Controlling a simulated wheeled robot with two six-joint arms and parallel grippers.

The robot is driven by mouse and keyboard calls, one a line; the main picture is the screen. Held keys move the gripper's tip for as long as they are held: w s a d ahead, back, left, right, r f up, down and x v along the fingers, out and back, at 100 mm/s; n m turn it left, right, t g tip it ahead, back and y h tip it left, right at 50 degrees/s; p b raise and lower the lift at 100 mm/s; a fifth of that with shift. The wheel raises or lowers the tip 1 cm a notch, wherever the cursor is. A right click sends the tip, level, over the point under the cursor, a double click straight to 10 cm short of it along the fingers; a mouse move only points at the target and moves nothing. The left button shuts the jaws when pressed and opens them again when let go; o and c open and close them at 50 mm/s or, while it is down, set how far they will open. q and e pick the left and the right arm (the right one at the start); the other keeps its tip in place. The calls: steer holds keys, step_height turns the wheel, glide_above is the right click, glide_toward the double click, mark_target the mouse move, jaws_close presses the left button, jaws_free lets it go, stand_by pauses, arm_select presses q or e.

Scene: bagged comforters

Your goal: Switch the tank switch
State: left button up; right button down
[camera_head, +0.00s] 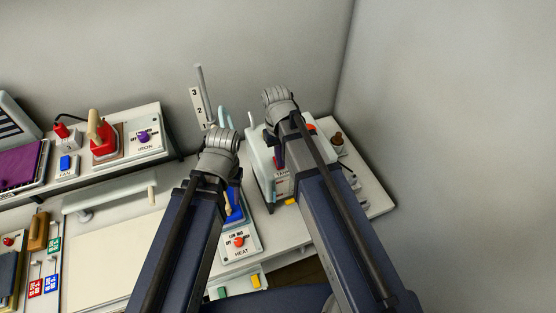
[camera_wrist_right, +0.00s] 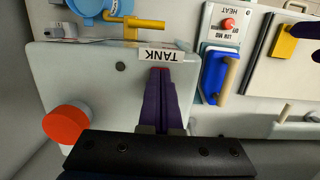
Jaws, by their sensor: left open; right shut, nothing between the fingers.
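The tank is a pale box (camera_head: 262,158) at the back right of the bench, with a TANK label (camera_head: 281,171) on its front. In the right wrist view the label (camera_wrist_right: 165,54) sits at the edge of the tank's pale face (camera_wrist_right: 90,80). A small red piece, seemingly the tank switch (camera_wrist_right: 161,69), shows just beside the label. My right gripper (camera_wrist_right: 160,82) has its purple fingers shut and empty, with the tips at or very near this red piece; contact is unclear. My left gripper (camera_head: 218,150) is over the bench left of the tank, open, its fingers mostly hidden in the head view.
A HEAT panel (camera_head: 239,241) with a blue-backed piece is left of the tank. An iron (camera_head: 103,138) stands further left. Walls close off the back and right.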

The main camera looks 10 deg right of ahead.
arm_select(q)
steer(key=shift+f, duration=0.25)
arm_select(e)
steer(key=shift+s+a+f, duration=0.15)
steer(key=shift+s+f, duration=0.05)
steer(key=shift+s, duration=0.35)
steer(key=shift+w+r+p, duration=0.35)
steer(key=shift+r+p, duration=0.1)
steer(key=shift+p, duration=0.3)
steer(key=r+p, duration=0.1)
steer(key=r, duration=0.1)
steer(key=r+p, duration=0.1)
steer(key=p, duration=0.1)
steer(key=shift+w+r, duration=0.35)
steer(key=shift+w, duration=0.05)
steer(key=shift+w+r+p, duration=0.1)
steer(key=shift+r+p, duration=0.15)
steer(key=shift+p, duration=0.3)
arm_select(q)
steer(key=r, duration=0.5)
steer(key=shift+w, duration=0.25)
arm_select(e)
steer(key=shift+w, duration=0.1)
arm_select(q)
steer(key=shift+r, duration=0.15)
